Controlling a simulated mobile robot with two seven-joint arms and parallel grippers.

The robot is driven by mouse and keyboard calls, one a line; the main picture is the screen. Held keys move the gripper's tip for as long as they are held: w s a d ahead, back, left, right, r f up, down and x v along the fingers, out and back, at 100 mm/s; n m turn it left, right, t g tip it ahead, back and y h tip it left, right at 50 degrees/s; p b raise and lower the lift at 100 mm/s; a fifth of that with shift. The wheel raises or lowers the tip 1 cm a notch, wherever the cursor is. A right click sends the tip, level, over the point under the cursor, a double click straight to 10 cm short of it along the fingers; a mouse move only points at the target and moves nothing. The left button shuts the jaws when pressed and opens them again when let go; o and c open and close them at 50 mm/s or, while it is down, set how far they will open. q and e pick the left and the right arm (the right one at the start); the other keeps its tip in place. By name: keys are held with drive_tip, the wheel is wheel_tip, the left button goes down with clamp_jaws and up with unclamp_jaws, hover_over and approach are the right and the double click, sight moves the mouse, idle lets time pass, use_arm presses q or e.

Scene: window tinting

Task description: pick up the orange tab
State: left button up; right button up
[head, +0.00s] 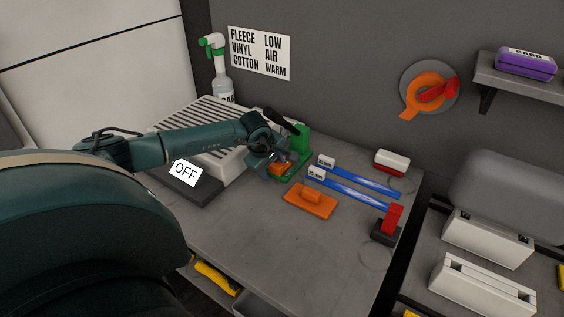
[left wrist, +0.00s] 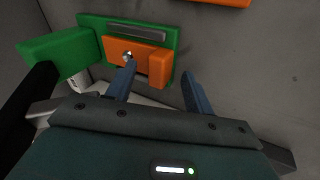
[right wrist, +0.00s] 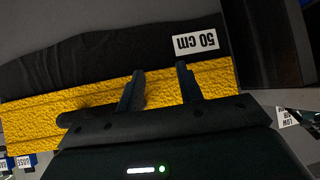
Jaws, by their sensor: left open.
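In the left wrist view, an orange tab (left wrist: 159,70) stands at the right end of an orange piece (left wrist: 120,52) on a green plate (left wrist: 172,30). My left gripper (left wrist: 158,70) is open, with one fingertip on each side of the tab. The left fingertip overlaps the orange piece; I cannot tell whether it touches. In the head view, my left gripper (head: 268,164) is over the green fixture (head: 302,139) and partly hides the orange. My right gripper (right wrist: 157,70) shows only in the right wrist view, open and empty.
An orange block tool (head: 310,201) and blue strips (head: 355,187) lie right of the fixture. A grey ribbed unit (head: 205,120) stands behind my left arm. The front bench top is clear. A yellow textured piece (right wrist: 60,115) lies beyond my right fingers.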

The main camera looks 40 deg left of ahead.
use_arm(q)
drive_tip(key=shift+s+d+r, duration=0.1)
drive_tip(key=shift+d+r, duration=0.05)
drive_tip(key=shift+c, duration=0.5)
clamp_jaws()
